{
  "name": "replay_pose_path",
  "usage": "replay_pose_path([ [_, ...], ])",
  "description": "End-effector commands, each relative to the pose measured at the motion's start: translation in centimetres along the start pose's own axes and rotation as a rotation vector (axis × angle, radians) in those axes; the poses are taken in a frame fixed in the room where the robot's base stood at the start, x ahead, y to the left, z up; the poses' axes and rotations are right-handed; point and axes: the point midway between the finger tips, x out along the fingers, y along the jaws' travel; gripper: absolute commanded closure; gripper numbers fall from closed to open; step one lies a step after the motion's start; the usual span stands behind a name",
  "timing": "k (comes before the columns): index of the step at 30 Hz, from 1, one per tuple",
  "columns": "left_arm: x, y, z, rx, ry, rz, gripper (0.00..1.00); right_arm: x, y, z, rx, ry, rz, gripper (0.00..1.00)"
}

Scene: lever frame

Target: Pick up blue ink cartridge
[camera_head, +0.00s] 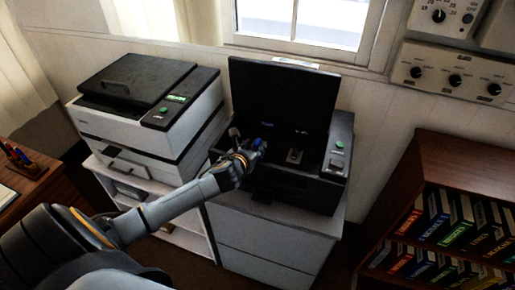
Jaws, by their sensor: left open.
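A black printer (340,125) stands with its lid (283,92) raised and its dark inside showing. A small blue piece (257,143), which looks like the blue ink cartridge, shows at the tips of my left gripper (247,148). My left gripper is open and reaches over the printer's front left edge. I cannot tell whether its fingers touch the blue piece. A fainter bluish mark (267,123) shows deeper inside, and a small grey part (295,156) sits to the right of the gripper. My right gripper is not in view.
A white and black printer (150,110) stands closed to the left on a white shelf unit. The black printer rests on a white cabinet (270,245). A brown bookshelf (460,150) stands at the right, below wall control boxes (450,75).

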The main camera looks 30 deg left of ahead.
Motion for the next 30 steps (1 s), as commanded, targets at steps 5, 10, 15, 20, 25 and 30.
replay_pose_path([
  [5,1.8,0.0,0.1,-0.001,0.0,0.0,0.58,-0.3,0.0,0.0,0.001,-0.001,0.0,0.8],
  [10,2.2,0.0,0.0,0.0,0.0,0.0,0.58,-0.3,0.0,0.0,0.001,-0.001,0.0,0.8],
  [15,2.1,0.0,0.0,0.0,-0.001,0.0,0.67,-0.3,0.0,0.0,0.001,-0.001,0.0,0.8],
  [20,2.1,0.0,0.0,0.0,-0.001,0.0,0.99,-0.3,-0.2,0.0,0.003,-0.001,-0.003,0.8],
  [25,2.1,0.0,0.1,0.0,-0.001,0.0,1.0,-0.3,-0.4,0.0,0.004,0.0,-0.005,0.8],
  [30,2.1,0.0,0.1,0.0,-0.001,0.0,1.0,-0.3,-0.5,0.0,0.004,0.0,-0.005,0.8],
])
